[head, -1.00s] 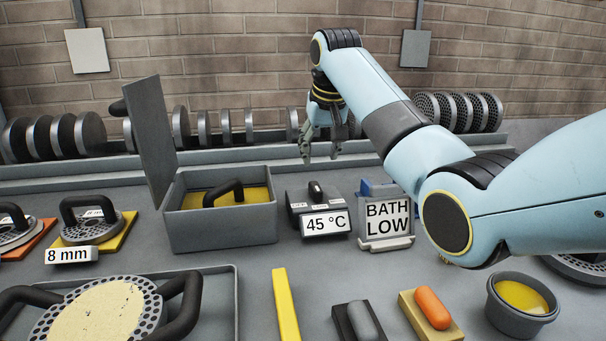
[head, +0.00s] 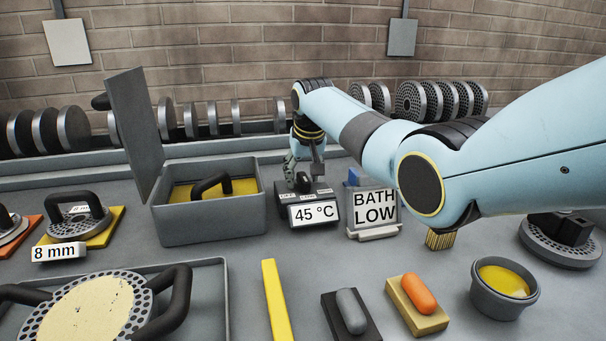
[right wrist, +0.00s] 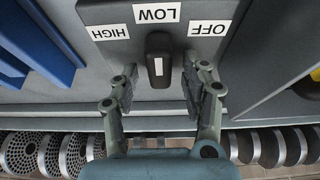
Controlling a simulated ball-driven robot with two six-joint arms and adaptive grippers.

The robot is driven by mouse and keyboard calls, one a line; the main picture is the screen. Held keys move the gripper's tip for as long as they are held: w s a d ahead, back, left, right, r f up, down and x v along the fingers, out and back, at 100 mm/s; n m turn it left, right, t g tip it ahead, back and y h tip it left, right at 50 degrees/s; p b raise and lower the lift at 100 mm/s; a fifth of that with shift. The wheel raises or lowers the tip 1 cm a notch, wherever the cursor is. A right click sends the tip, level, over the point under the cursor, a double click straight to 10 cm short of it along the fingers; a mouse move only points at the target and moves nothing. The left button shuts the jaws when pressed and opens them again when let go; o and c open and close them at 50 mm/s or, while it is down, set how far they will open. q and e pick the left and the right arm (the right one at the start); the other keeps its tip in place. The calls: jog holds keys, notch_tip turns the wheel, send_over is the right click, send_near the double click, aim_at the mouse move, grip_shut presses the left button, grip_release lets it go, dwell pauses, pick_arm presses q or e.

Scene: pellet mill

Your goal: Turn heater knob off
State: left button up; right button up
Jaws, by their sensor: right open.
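The heater control box (head: 324,193) stands mid-table with a "45 °C" plate on its front. In the right wrist view, the heater knob (right wrist: 159,58) is a black bar with a white mark, lined up with the LOW label (right wrist: 157,12). The HIGH label (right wrist: 110,32) and the OFF label (right wrist: 210,28) flank it. My right gripper (head: 306,172) is over the box, pointing down. In the right wrist view its open fingers (right wrist: 165,86) lie either side of the knob's near end, with gaps. My left gripper is not in view.
An open-lidded grey bath box (head: 210,222) stands close left of the heater box. A "BATH LOW" sign (head: 375,208) stands close right. A yellow bar (head: 277,300) and a bowl (head: 503,290) lie in front. Several discs line the back.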

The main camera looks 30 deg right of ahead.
grip_shut()
